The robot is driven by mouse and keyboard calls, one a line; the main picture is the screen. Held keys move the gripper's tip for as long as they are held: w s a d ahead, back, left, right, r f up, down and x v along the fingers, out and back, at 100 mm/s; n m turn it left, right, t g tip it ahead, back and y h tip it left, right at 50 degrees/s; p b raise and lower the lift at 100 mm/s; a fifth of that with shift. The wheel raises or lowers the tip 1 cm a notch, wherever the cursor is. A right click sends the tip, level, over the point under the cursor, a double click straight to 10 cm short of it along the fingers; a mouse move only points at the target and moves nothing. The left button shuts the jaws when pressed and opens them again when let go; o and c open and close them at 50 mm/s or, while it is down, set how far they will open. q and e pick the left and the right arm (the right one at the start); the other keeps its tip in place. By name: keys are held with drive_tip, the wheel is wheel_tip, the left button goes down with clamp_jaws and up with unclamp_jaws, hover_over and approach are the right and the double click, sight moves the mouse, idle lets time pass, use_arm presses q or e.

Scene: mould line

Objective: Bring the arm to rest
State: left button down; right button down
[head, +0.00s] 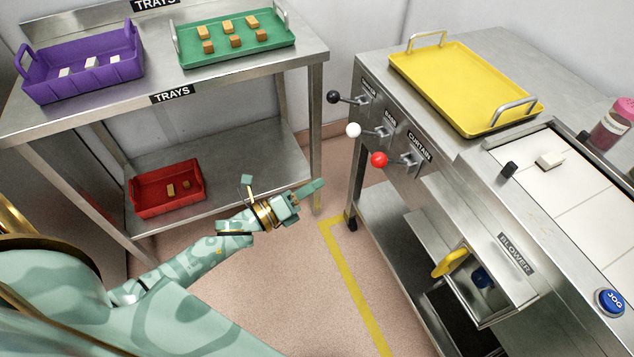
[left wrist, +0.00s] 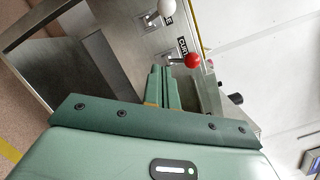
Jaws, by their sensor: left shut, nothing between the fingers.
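My left gripper (head: 311,188) is shut and empty in the head view, held over the floor in the gap between the tray rack and the steel machine. In the left wrist view its two green fingers (left wrist: 162,86) lie together and point toward the machine's levers. The red-knobbed lever (head: 380,160) by the CURTAIN label is the closest of these in the picture and also shows in the left wrist view (left wrist: 191,60). The gripper appears apart from it. My right gripper is not in either view.
The tray rack holds a purple tray (head: 82,82), a green tray (head: 240,58) and, below, a red tray (head: 168,205), all with small blocks. The machine carries a yellow tray (head: 465,90), a white-knobbed lever (head: 353,130), a black-knobbed lever (head: 333,97) and a blue JOG button (head: 610,300).

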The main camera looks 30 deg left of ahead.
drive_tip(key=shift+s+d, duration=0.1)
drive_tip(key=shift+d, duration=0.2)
